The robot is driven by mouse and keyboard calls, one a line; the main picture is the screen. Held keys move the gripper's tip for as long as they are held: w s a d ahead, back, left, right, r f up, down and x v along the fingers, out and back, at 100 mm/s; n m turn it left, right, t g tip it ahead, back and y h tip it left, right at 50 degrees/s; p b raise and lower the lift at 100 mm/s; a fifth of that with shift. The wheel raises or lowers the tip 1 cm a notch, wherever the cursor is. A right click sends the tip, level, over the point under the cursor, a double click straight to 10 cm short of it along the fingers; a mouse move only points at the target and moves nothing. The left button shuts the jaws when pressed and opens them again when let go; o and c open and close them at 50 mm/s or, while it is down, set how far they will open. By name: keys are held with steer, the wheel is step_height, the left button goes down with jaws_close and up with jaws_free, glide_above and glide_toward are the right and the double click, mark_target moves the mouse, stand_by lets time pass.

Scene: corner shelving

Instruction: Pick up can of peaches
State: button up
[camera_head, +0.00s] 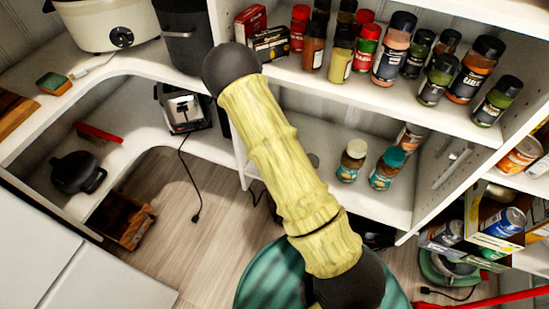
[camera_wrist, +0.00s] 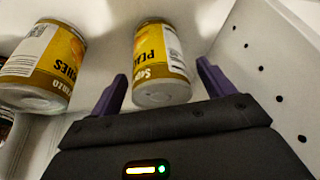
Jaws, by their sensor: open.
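In the wrist view, a yellow-and-white can with part of a name like "PEA" showing (camera_wrist: 161,52) stands between the two purple fingers of my gripper (camera_wrist: 161,72). The fingers are open, one to each side of the can, with visible gaps. A similar yellow can (camera_wrist: 42,65), its label ending like "CHES", stands to the left, outside the left finger. The picture does not show clearly how deep the can sits between the fingers. My gripper is not visible in the head view. An orange-labelled can (camera_head: 520,157) shows on the right shelf there; its label is unreadable.
A white side panel with dark holes (camera_wrist: 262,75) rises close to the right finger. In the head view, spice jars (camera_head: 392,50) fill the upper shelf, and several cans and boxes (camera_head: 502,222) stand on the lower right shelf.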

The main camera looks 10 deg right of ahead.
steer(key=x, duration=0.2)
steer(key=shift+w+f, duration=0.15)
steer(key=shift+f, duration=0.15)
steer(key=shift+c, duration=0.2)
steer(key=c, duration=1.3)
steer(key=shift+r, duration=0.1)
steer(key=shift+c, duration=0.2)
steer(key=shift+r, duration=0.1)
